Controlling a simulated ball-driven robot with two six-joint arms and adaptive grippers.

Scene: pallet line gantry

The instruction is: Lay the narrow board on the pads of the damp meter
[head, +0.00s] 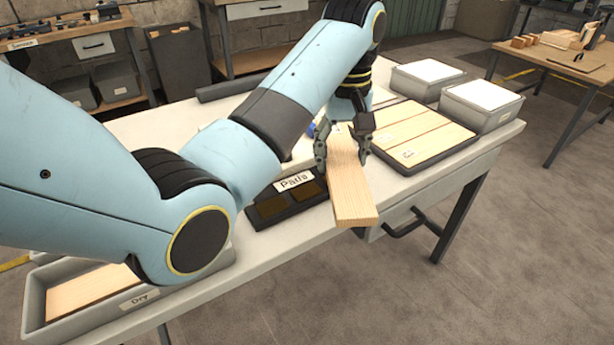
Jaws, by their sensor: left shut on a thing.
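The narrow board (352,198) is pale wood and points toward me, its near end at the table's front edge in the picture. My left gripper (343,152) is shut on it near its far end, one finger on each side. The damp meter (262,220) is a dark block labelled "Pads" with dark brownish pads (272,208), left of the board. The board covers the meter's right end in the picture; I cannot tell whether they touch. My left arm hides part of the meter's surroundings. My right gripper is not in view.
A dark tray (433,160) holding several boards lies right of the gripper. Two grey bins (480,105) with white tops stand behind it. A grey crate (35,312) labelled "Dry" with a board inside is at the lower left. Other benches stand behind.

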